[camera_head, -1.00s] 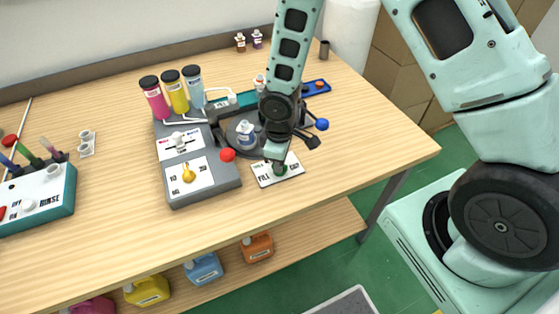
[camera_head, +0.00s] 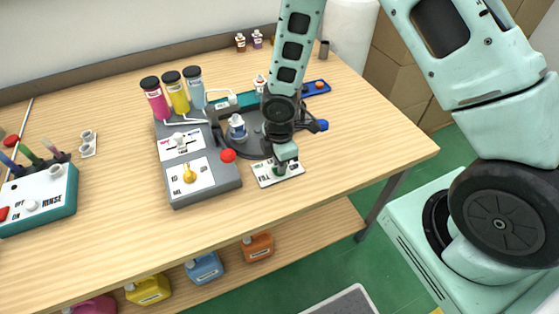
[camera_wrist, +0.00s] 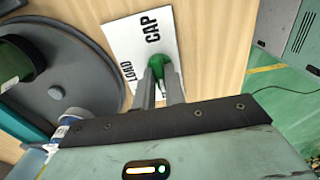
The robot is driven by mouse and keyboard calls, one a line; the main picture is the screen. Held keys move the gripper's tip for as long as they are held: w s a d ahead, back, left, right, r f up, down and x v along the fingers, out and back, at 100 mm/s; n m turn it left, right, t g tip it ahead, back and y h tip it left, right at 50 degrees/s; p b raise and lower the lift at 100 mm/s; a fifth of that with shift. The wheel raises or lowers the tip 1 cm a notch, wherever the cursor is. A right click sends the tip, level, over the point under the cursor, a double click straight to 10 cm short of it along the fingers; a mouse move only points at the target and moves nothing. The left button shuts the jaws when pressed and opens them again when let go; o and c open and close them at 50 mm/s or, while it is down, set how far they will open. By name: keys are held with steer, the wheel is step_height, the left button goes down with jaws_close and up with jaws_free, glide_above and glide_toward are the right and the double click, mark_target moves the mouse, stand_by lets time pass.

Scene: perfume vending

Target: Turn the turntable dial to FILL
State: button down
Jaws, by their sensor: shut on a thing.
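The turntable dial is a green knob, seen in the wrist view (camera_wrist: 158,63) on a white label plate (camera_wrist: 121,40) that reads LOAD and CAP. In the head view the plate (camera_head: 265,178) lies on the table in front of the turntable; part of the FILL lettering shows. My gripper (camera_head: 280,168) points down over the plate, its two fingers (camera_wrist: 160,84) closed on either side of the knob. The dark grey turntable (camera_wrist: 80,78) is beside the plate and carries a small bottle with a blue label (camera_head: 237,127). The dial's pointing direction is hidden by my fingers.
Left of the turntable stands a grey dispenser (camera_head: 207,187) with a yellow dial (camera_head: 189,174), a red knob (camera_head: 228,155) and pink, yellow and blue cylinders. A blue ball-ended lever (camera_head: 322,125) is just right of my gripper. The table's front right is clear.

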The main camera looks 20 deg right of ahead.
stand_by(0.5)
steer(key=c, duration=1.5)
jaws_free()
steer(key=shift+o, duration=0.2)
steer(key=shift+r, duration=0.1)
step_height(320, 180, up, 17)
steer(key=p, duration=0.1)
steer(key=shift+r, duration=0.15)
steer(key=s+a+r+m, duration=0.2)
steer(key=s+m, duration=0.1)
steer(key=s, duration=0.4)
steer(key=s+a+r+m+b, duration=0.1)
steer(key=s+a+r+m, duration=0.1)
steer(key=s, duration=0.4)
steer(key=s+a+r+m, duration=0.2)
steer(key=s+r+m, duration=0.1)
steer(key=s+m, duration=0.2)
steer(key=s, duration=0.2)
steer(key=shift+s+a+r+y+b, duration=0.15)
steer(key=shift+s+r+y+b, duration=0.15)
steer(key=shift+s, duration=0.05)
